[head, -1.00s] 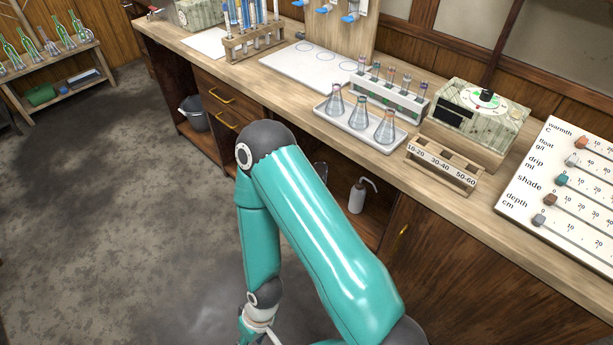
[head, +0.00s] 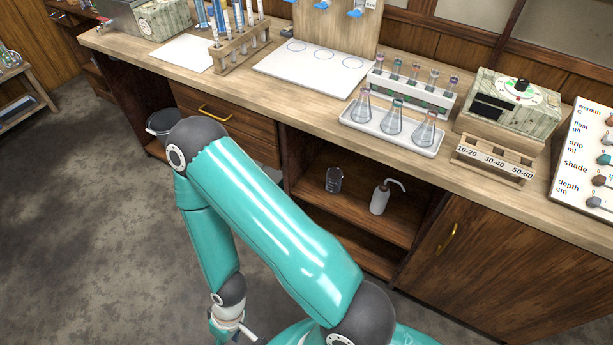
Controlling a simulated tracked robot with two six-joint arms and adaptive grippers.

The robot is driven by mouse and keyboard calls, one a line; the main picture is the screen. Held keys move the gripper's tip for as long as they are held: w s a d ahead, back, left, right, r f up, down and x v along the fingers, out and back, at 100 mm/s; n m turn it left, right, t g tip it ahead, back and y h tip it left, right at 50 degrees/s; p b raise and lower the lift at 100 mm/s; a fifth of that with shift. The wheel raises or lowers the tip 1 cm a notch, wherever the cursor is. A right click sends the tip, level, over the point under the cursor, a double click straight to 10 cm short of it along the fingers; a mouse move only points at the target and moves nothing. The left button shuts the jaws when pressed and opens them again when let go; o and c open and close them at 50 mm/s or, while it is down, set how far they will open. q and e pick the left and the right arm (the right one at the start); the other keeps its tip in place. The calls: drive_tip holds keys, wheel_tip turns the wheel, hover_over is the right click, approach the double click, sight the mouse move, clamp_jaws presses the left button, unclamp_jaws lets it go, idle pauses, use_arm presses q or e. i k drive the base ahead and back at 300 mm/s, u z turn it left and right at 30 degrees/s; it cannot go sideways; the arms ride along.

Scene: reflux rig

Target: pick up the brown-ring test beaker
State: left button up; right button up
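A small clear glass beaker (head: 334,180) stands upright on the shelf inside the open cabinet under the bench. It is the only beaker shape I make out, and no label or brown ring can be read on it at this size. One teal arm of mine, which I take as the left, crosses the lower middle. Its gripper (head: 235,335) hangs at the bottom edge, below and left of the beaker and well apart from it. The fingers are mostly cut off, so open or shut cannot be told.
A white wash bottle (head: 379,198) stands right of the beaker on the shelf. The bench above carries a tray (head: 434,151) of conical flasks, tube racks and a dial box (head: 513,104). The grey floor in front looks clear.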

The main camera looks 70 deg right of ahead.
sight(335, 175)
drive_tip(key=u, duration=0.3)
drive_tip(key=i, duration=0.45)
drive_tip(key=z, duration=2.2)
drive_tip(key=k, duration=0.55)
drive_tip(key=z, duration=0.4)
drive_tip(key=i, duration=0.5)
drive_tip(key=u, duration=0.05)
